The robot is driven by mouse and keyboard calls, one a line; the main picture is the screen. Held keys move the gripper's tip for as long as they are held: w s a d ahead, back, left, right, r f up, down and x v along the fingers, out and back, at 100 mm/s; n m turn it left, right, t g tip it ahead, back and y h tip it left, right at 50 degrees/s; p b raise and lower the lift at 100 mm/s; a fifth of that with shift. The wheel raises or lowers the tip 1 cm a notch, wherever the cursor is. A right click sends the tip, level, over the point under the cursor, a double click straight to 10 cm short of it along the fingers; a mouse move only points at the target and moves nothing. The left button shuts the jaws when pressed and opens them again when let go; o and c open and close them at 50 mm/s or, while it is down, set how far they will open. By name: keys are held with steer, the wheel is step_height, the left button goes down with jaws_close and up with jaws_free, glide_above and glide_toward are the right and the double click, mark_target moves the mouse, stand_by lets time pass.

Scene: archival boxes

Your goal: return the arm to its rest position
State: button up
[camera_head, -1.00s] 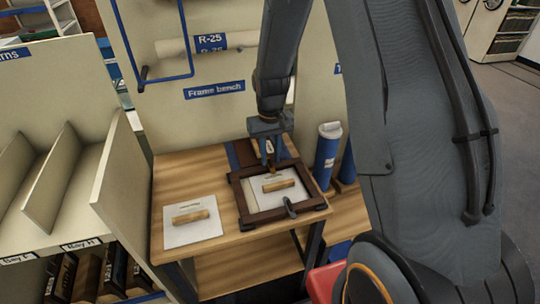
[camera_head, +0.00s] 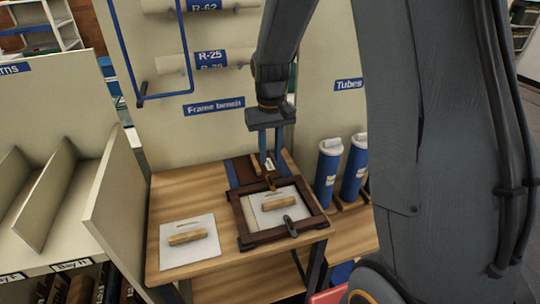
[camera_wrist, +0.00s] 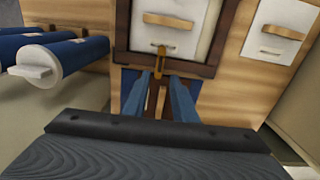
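My gripper (camera_head: 270,168) hangs pointing down over the back edge of a dark wooden frame (camera_head: 240,216) on the bench. In the wrist view, its two blue fingers (camera_wrist: 161,82) stand apart with a gap between them, and I see nothing held. A brass-coloured catch (camera_wrist: 158,61) on the frame's edge shows just beyond the fingertips. It also shows below them in the head view (camera_head: 270,183). I cannot tell the exact clearance. The arm reaches forward and down from the right side of the head view.
A white sheet (camera_head: 204,248) with a wooden block (camera_head: 187,238) lies left of the frame. Another block (camera_head: 278,202) lies inside the frame. Blue tubes (camera_head: 327,175) stand close on the right. Shelf dividers (camera_head: 110,200) rise on the left; a labelled panel (camera_head: 220,140) stands behind.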

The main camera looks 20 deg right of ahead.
steer(key=s+r+t, duration=0.1)
steer(key=s+r, duration=0.1)
steer(key=s, duration=1.5)
steer(key=shift+s+a+r, duration=0.25)
steer(key=shift+s+a, duration=0.1)
steer(key=shift+s, duration=0.05)
